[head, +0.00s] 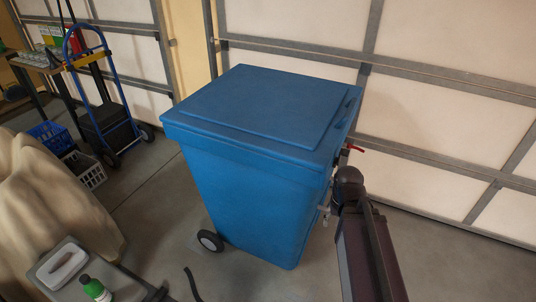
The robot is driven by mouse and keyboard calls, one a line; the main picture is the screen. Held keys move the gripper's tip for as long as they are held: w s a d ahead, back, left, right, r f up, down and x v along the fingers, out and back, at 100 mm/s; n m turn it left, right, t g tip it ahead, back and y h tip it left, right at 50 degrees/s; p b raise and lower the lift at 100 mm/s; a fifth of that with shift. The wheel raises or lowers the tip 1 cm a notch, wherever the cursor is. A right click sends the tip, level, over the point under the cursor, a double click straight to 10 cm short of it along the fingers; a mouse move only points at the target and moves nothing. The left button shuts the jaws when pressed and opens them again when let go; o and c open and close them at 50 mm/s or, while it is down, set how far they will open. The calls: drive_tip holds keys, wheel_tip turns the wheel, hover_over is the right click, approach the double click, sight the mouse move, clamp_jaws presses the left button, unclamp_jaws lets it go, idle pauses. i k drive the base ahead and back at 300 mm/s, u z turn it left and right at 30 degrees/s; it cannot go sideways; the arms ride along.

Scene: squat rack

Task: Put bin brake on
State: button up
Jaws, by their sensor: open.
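The blue bin (248,170) stands upright on the floor in the middle of the head view with its lid closed. A wheel (210,241) shows at its lower left. A small red lever-like part (355,149) sticks out beside the bin's upper right side; I cannot tell whether it is the brake. A small grey part (325,214) shows between the bin's right side and my dark arm, too small to identify. My arm comes up from the lower right to close beside the bin. I cannot make out my gripper; the arm hides part of the bin's right side.
A panelled garage door (440,105) stands close behind the bin. A blue hand truck (103,90) and crates (52,137) are at the left. A beige covered object (50,215) and a green bottle (95,289) are in the left foreground. Floor at the lower right is clear.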

sight(357, 148)
drive_tip(key=k, duration=0.65)
drive_tip(key=z, duration=0.6)
drive_tip(key=i, duration=1.75)
drive_tip(key=u, duration=0.45)
